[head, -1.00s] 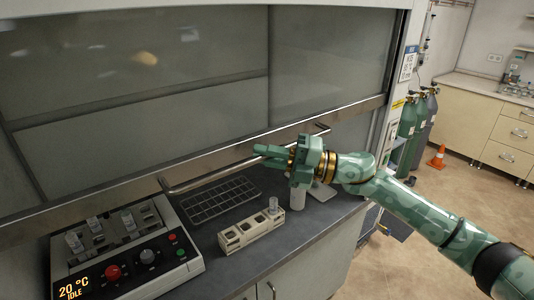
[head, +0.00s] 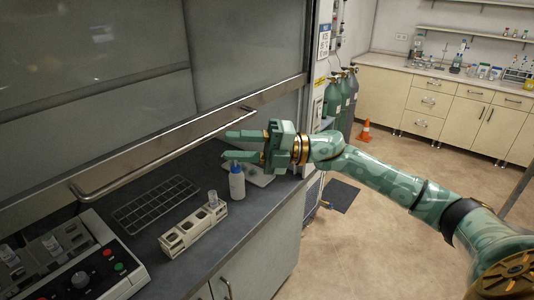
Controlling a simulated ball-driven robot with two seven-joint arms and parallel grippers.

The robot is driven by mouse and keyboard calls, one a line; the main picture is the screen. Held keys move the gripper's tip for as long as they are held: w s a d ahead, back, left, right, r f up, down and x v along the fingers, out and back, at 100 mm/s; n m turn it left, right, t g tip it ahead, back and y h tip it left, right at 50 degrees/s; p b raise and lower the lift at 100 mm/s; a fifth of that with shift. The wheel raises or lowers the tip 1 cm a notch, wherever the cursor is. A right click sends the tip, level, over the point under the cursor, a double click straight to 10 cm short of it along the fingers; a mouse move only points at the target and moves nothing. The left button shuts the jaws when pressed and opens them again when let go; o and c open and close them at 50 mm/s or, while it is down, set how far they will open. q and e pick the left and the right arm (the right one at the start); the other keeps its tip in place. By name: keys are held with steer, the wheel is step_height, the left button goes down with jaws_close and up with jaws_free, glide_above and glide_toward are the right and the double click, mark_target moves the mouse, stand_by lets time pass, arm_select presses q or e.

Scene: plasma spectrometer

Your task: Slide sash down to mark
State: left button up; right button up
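The fume hood's sash (head: 110,55) is a large grey glass panel filling the upper left of the head view. A metal rail runs along its lower edge, with a long bar handle (head: 160,152) in front of it. There is open space between the sash and the worktop. My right gripper (head: 229,145) is open and empty, its two fingers pointing left, just below the right end of the handle in the picture. It appears apart from the handle. I cannot make out a clear sash mark; a small yellow label (head: 320,82) sits on the right frame post. My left gripper is not in view.
On the dark worktop (head: 135,240) are a wire rack (head: 155,203), a vial block (head: 193,232), a blue-capped bottle (head: 237,184) below my gripper and a control box (head: 88,268). Gas cylinders (head: 341,100) and an orange cone (head: 365,130) stand beyond the hood.

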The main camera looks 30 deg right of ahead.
steer(key=r+b+v, duration=0.1)
steer(key=v, duration=0.6)
steer(key=shift+f, duration=0.45)
steer(key=shift+w, duration=0.1)
